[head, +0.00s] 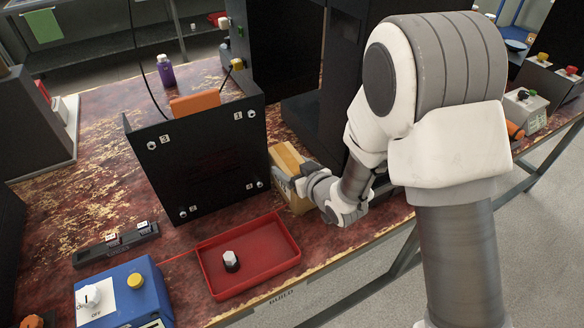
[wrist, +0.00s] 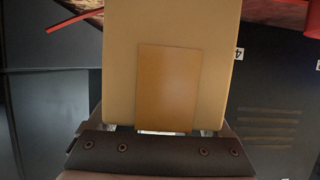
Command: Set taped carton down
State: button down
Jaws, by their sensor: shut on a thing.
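The taped carton (head: 289,172) is a tan cardboard box between the black panel and my arm in the head view. My gripper (head: 285,185) is shut on it; the fingertips are mostly hidden in the head view. In the wrist view the carton (wrist: 117,60) fills the middle, with a darker brown tape patch (wrist: 167,88) on its face. The gripper's dark bar (wrist: 160,155) crosses just below it. The carton's underside is hidden, so I cannot tell whether it touches the table.
A black panel (head: 205,155) with numbered bolts stands left of the carton. A red tray (head: 248,262) holding a black-and-white knob (head: 230,261) lies in front. A blue switch box (head: 120,295) is at front left. The worn red table (head: 95,160) has free room at left.

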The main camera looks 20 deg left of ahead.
dwell(0.3)
grip_release()
jog(key=shift+r, duration=0.1)
jog(key=shift+d+r, duration=0.1)
jog(key=shift+r, duration=0.05)
jog(key=p+v, duration=0.4)
jog(key=v, duration=0.7)
jog(key=shift+s+d+p, duration=0.25)
jog(key=shift+d+p, duration=0.05)
jog(key=shift+p, duration=0.1)
